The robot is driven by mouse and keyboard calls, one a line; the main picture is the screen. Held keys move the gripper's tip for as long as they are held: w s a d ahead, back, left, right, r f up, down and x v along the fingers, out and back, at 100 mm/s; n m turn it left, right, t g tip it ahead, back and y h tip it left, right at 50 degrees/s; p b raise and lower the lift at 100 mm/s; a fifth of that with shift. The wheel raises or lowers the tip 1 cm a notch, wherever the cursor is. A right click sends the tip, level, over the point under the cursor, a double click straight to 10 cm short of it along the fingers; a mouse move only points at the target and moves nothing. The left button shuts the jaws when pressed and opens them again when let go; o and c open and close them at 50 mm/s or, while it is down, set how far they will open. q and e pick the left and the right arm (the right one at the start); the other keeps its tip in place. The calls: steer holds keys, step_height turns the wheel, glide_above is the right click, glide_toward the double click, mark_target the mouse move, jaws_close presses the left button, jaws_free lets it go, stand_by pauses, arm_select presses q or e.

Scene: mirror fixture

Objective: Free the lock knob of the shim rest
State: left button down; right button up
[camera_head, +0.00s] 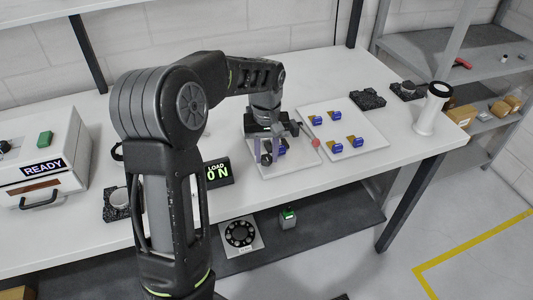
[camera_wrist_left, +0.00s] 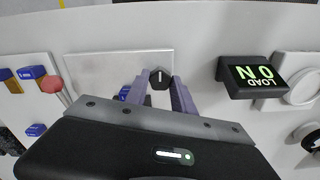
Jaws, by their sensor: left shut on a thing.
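My left gripper (camera_head: 266,152) reaches down over a pale plate (camera_head: 295,168) on the table. In the left wrist view its two purple fingers (camera_wrist_left: 160,86) are shut on a dark round knob (camera_wrist_left: 160,78) with a white pointer mark, which I take as the lock knob. The knob stands on the plate (camera_wrist_left: 110,66). A blue piece (camera_wrist_left: 124,92) is partly hidden behind the left finger in that view. My right gripper is not in view.
A load display (camera_head: 218,172) reading 0 N stands left of the plate. A second pale plate (camera_head: 365,146) holds several blue-and-tan pieces. A white cylinder (camera_head: 432,110) stands at the table's right end. A white box (camera_head: 42,160) marked READY stands at the left.

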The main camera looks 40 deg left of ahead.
mark_target(266, 157)
arm_select(q)
steer(key=shift+r+n, duration=0.1)
steer(key=shift+n, duration=0.2)
steer(key=c, duration=1.3)
jaws_free()
steer(key=shift+c, duration=0.2)
step_height(266, 157, up, 8)
steer(key=shift+f+b, duration=0.1)
steer(key=shift+b, duration=0.35)
